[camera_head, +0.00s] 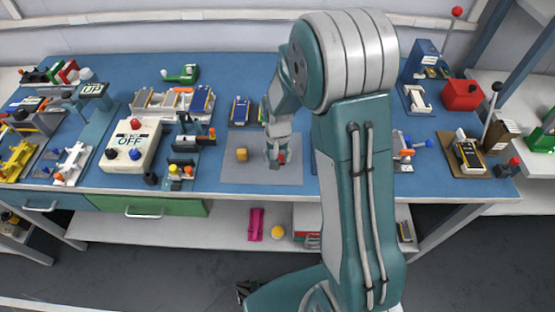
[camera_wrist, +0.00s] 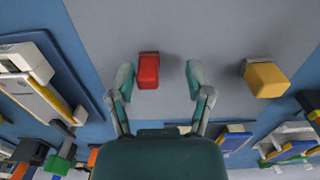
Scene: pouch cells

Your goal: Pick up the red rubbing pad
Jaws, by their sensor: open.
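The red rubbing pad (camera_wrist: 148,70) shows in the wrist view as a small red block with a dark top edge, on the grey mat (camera_wrist: 215,40). My gripper (camera_wrist: 160,78) is open and empty, its two fingers spread to either side of the pad in that view. The pad appears closer to the left finger than to the right. In the head view, my gripper (camera_head: 275,155) points down over the grey mat (camera_head: 265,176), and a bit of the red pad (camera_head: 282,158) shows beside the fingers. I cannot tell how far the fingertips are above the mat.
A yellow block (camera_wrist: 266,79) stands on the same mat, to the right in the wrist view and left of my gripper in the head view (camera_head: 241,154). A blue and yellow device (camera_head: 240,110) sits behind the mat. Devices crowd the blue table on both sides.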

